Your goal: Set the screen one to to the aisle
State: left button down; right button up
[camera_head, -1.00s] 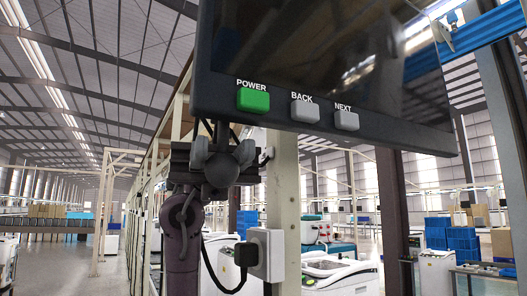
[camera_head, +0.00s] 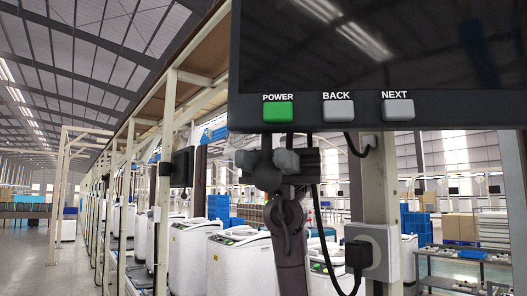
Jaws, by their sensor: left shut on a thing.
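The screen (camera_head: 380,45) is a large dark monitor filling the upper right of the head view. Its lower frame carries a green POWER button (camera_head: 278,111) and grey BACK (camera_head: 338,110) and NEXT (camera_head: 397,109) buttons. It hangs level, facing me almost squarely, and its top and right edge run out of view. My left gripper (camera_head: 267,160) is just under the screen's lower edge, below POWER, with its dark arm rising from below. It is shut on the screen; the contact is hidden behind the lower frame. The aisle (camera_head: 30,265) is the open floor at far left. My right gripper is not in view.
A pale post (camera_head: 375,190) with a grey socket box (camera_head: 372,252) and a plugged black cable (camera_head: 322,230) stands below the screen. White machines (camera_head: 240,262) line the row behind. Another dark screen (camera_head: 182,168) hangs farther back. Blue crates (camera_head: 416,225) stand at right.

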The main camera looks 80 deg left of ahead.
pick_arm(q)
jog(key=shift+s+a+f+g, duration=0.1)
jog(key=shift+s+a+g, duration=0.15)
jog(key=shift+a+g, duration=0.15)
jog(key=c, duration=1.2)
grip_release()
jog(key=shift+o, duration=0.2)
jog(key=shift+w+a, duration=0.1)
jog(key=v, duration=0.7)
jog(key=shift+w+a, duration=0.2)
jog(key=shift+a, duration=0.05)
